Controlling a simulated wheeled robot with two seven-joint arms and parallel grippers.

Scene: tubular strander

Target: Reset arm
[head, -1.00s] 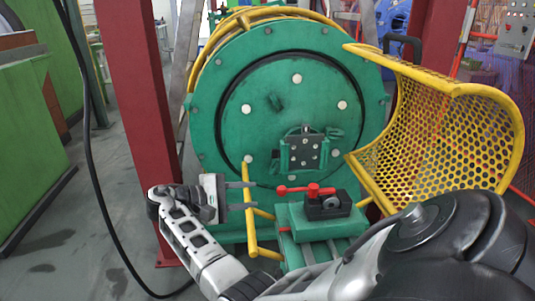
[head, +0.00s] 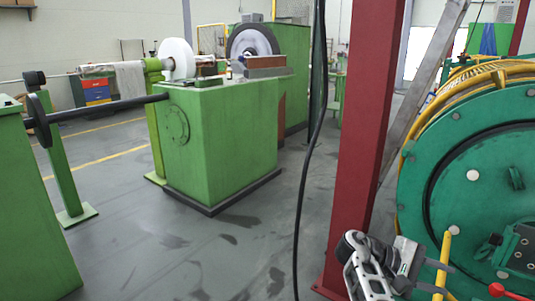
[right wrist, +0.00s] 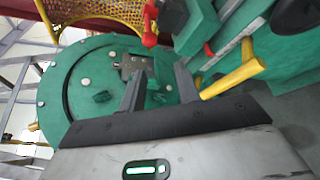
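My right gripper (head: 446,277) is at the lower right of the head view, in front of the green round plate (head: 440,190) of the machine. Its two fingers are apart, and the right wrist view also shows the open gripper (right wrist: 160,88) with nothing held between them. A yellow bar (head: 444,258) stands by the fingertips in the head view; I cannot tell whether they touch. The red handle (head: 507,291) is cut off at the lower right edge, and it also shows in the right wrist view (right wrist: 149,38). My left gripper is not in view.
A red post (head: 362,140) stands left of the round plate, with a black cable (head: 306,170) hanging beside it. A large green cabinet (head: 220,140) and a black shaft (head: 105,108) are at the left. Grey floor (head: 220,250) between them is clear.

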